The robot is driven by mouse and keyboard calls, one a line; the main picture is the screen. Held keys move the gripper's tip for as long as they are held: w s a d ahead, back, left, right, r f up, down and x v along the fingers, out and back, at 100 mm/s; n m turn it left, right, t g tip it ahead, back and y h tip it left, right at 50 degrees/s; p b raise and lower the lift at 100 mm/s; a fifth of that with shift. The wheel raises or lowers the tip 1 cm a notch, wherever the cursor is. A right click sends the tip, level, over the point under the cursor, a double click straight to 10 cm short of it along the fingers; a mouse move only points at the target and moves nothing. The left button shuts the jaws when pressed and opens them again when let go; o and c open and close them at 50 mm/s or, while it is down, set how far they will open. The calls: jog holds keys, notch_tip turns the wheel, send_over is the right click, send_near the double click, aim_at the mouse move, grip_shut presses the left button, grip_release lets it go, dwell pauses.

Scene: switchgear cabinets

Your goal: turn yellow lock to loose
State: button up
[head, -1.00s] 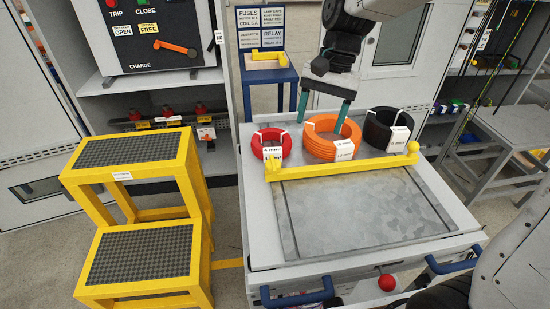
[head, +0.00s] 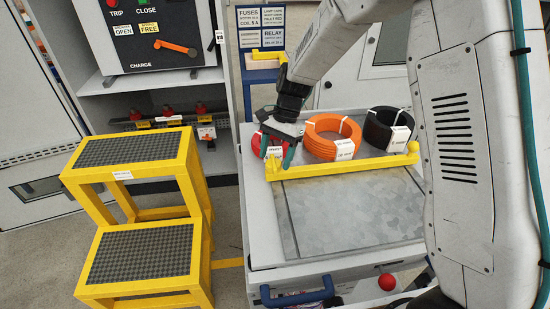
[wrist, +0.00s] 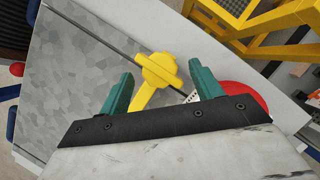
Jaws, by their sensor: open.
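The yellow lock (head: 345,164) is a long bar lying across the back of the grey metal plate on the cart, with a round knob at its right end. Its left end is a thicker block; the wrist view shows this yellow block (wrist: 158,70) between and just beyond my fingers. My gripper (head: 277,151) points down over that left end. In the wrist view, my gripper (wrist: 163,74) is open, its teal fingers on either side of the yellow piece with gaps. I cannot tell its height above the bar.
A red coil (head: 259,143), an orange coil (head: 322,146) and a black coil (head: 379,128) stand behind the bar; my gripper partly hides the red one. A yellow step stool (head: 188,170) stands left of the cart. The metal plate (head: 350,215) is clear.

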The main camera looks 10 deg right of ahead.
jog(key=shift+s+a+f, duration=0.2)
jog(key=shift+f, duration=0.4)
jog(key=c, duration=1)
